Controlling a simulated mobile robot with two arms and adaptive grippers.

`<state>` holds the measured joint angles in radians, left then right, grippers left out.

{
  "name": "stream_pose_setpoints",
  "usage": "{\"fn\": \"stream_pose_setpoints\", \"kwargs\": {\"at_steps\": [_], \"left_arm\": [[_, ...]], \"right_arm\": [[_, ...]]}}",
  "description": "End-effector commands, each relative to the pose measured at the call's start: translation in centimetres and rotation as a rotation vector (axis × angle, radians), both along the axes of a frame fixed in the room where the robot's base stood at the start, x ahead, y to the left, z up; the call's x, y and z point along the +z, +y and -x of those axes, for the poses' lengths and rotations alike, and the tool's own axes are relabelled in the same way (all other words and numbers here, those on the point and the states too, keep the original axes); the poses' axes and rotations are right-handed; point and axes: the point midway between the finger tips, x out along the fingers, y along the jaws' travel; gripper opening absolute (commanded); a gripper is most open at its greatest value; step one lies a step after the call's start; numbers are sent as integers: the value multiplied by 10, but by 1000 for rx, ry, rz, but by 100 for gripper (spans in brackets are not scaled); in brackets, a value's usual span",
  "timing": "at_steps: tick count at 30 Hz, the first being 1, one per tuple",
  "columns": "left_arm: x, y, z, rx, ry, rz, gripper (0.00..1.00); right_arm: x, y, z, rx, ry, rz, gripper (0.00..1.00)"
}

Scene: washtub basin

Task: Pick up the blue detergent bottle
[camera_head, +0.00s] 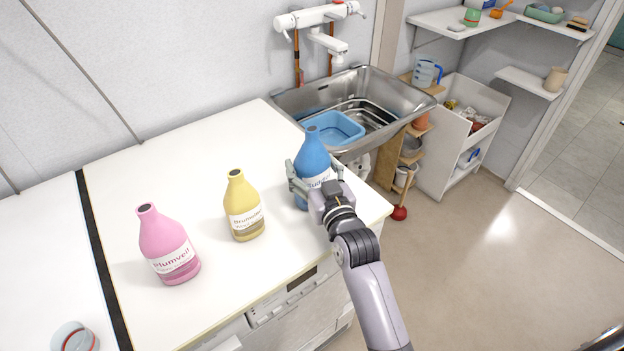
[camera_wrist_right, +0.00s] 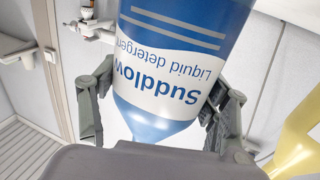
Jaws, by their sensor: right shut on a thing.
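The blue detergent bottle (camera_head: 313,152) stands upright at the right end of the white counter, near the sink. My right gripper (camera_head: 315,180) is shut on it, with one finger on each side of its body. In the right wrist view the blue bottle (camera_wrist_right: 185,45) fills the middle, its white "Suddlow" label upside down, between the two grey fingers of the right gripper (camera_wrist_right: 160,110). The gripper hides part of the label and the lower body, so I cannot tell whether its base touches the counter. My left gripper is not in view.
A yellow bottle (camera_head: 243,205) and a pink bottle (camera_head: 167,245) stand to the left on the white counter (camera_head: 170,160). A metal sink (camera_head: 400,97) with a blue basin (camera_head: 333,127) lies just behind. Shelves (camera_head: 455,22) are at the right.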

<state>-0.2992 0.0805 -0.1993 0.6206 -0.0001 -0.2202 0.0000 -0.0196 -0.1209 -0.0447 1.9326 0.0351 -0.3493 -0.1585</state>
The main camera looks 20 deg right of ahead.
Motion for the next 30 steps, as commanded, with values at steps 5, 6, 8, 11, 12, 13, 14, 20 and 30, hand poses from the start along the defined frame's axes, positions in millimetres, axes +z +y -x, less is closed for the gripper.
{"fn": "stream_pose_setpoints", "kwargs": {"at_steps": [5,6,8,11,12,13,14,20,30], "left_arm": [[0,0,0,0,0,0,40],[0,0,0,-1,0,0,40],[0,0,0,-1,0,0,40],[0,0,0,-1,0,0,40],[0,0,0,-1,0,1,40],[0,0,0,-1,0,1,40],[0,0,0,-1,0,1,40],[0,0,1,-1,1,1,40],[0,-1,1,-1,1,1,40]], "right_arm": [[0,0,0,0,0,0,42],[0,0,0,0,0,0,39],[0,0,0,0,0,0,35],[0,0,0,0,0,0,29],[0,0,0,0,0,0,26],[0,0,0,0,0,0,24],[0,0,0,0,0,0,22],[0,0,0,0,0,0,9],[8,0,0,-1,-11,-1,8]]}}
